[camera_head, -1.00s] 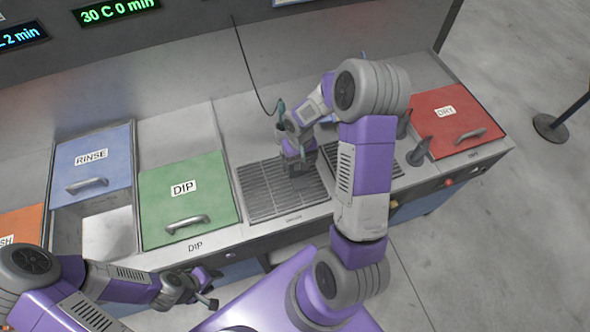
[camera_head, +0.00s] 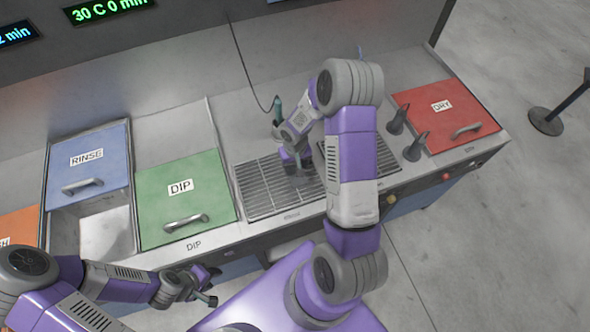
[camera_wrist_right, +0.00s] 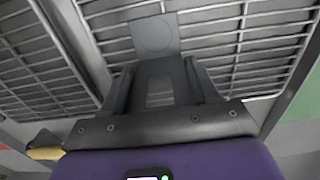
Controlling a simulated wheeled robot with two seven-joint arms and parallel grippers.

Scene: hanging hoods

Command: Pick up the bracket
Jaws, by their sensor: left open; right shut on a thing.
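The bracket is a grey part with a flat plate marked by a circle (camera_wrist_right: 155,36) in the right wrist view. My right gripper (camera_wrist_right: 160,75) is shut on its near part, with a finger on each side. The plate extends beyond the fingers, over or on the wire grating; I cannot tell whether it touches. In the head view my right gripper (camera_head: 294,160) points down at the grating, and the bracket is small and hard to make out there. My left gripper (camera_head: 207,287) is open and empty in front of the counter, below the DIP label.
The wire grating (camera_head: 262,190) is set in the counter. A green DIP lid (camera_head: 180,212) and a blue RINSE lid (camera_head: 85,165) lie to its left, a red DRY lid (camera_head: 425,108) to its right. Two dark upright pegs (camera_head: 414,147) and a hanging cable (camera_head: 248,75) stand near my right arm.

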